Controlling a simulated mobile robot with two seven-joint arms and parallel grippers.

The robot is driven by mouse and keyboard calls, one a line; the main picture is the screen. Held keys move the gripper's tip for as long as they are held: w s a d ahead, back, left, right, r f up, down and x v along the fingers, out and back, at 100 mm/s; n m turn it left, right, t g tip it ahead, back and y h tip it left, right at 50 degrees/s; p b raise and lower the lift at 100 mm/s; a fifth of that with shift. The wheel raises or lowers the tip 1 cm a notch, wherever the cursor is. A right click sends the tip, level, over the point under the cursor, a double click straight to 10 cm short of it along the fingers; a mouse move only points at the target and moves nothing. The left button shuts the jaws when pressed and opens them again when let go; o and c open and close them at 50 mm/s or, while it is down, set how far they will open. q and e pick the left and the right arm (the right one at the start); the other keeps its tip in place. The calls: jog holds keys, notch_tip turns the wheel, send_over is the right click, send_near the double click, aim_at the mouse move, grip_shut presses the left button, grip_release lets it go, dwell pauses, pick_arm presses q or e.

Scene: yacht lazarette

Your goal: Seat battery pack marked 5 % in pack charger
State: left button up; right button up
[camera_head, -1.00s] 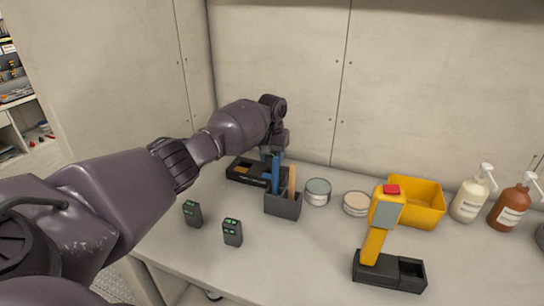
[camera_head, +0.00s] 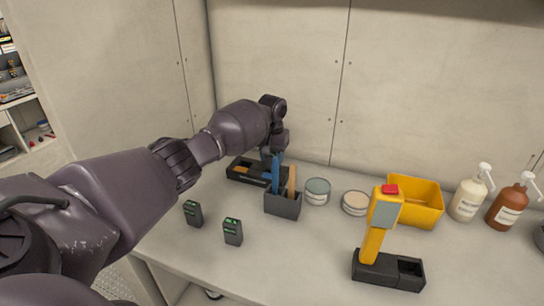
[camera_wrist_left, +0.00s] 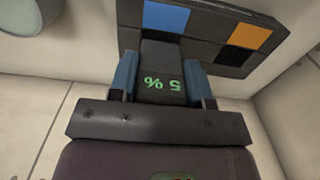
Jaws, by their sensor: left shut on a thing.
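The battery pack marked 5 % (camera_wrist_left: 162,78) is dark grey with green digits, upside down in the left wrist view. My left gripper (camera_wrist_left: 161,88) is shut on it, with a blue finger on each side. The pack charger (camera_wrist_left: 219,28) is a dark block with blue, orange and black squares, just beyond the pack's far end. I cannot tell whether they touch. In the head view the charger (camera_head: 238,175) is at the back left of the bench, partly hidden by my left gripper (camera_head: 270,160). The held pack is hidden there. My right gripper is not in view.
Two dark packs (camera_head: 193,213) (camera_head: 233,232) with green marks stand at the front left. A dark holder (camera_head: 283,206) with upright items stands close to the gripper. Round tins (camera_head: 317,192), a yellow bin (camera_head: 420,213) and a yellow tool (camera_head: 375,240) in a black base are further right.

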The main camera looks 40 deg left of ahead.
pick_arm(q)
jog(key=shift+r+p, duration=0.1)
jog(key=shift+p, duration=0.2)
jog(key=shift+f+b, duration=0.45)
jog(key=shift+f, duration=1.5)
dwell(0.6)
jog(key=o, duration=1.1)
jog(key=shift+o, duration=0.2)
notch_tip(320, 180, up, 9)
jog(key=shift+r+p, duration=0.1)
jog(key=shift+p, duration=0.7)
jog(key=shift+r, duration=0.8)
